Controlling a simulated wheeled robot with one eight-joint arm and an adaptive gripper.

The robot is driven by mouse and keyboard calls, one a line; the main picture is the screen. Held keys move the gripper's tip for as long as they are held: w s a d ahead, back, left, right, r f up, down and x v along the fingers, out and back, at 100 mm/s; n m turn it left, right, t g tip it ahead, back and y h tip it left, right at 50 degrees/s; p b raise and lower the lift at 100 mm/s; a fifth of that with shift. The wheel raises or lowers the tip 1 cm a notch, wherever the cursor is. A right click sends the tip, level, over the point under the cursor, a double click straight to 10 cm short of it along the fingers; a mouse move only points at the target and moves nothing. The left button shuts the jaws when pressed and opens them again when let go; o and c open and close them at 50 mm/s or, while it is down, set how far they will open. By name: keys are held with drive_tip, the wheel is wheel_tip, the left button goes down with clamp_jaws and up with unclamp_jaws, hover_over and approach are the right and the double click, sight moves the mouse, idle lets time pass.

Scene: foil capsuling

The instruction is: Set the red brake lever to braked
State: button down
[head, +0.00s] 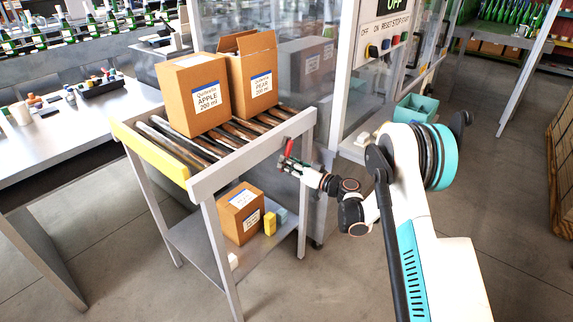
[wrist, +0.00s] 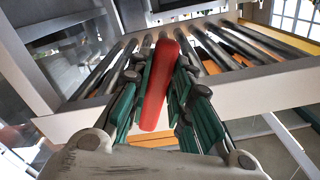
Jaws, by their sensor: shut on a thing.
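The red brake lever (head: 288,149) is on the right end of the roller stand's near side rail, standing nearly upright with a slight tilt. In the wrist view the red lever (wrist: 160,85) runs up between the green finger pads. My gripper (head: 289,165) reaches it from the right and is shut on the lever, with a finger on each side. In the wrist view my gripper (wrist: 160,95) hides the lever's lower end and pivot. No braked marking can be made out.
The roller stand (head: 240,160) carries two cardboard boxes, the apple box (head: 190,90) and an open one (head: 252,75). A smaller box (head: 239,212) sits on its lower shelf. A glass-walled machine (head: 345,90) stands close behind. Floor in front is clear.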

drive_tip(key=shift+f, duration=0.1)
idle(0.5)
drive_tip(key=c, duration=1.4)
unclamp_jaws()
drive_tip(key=shift+w, duration=0.1)
drive_tip(key=shift+c, duration=0.2)
drive_tip(key=shift+d, duration=0.1)
drive_tip(key=v, duration=1.2)
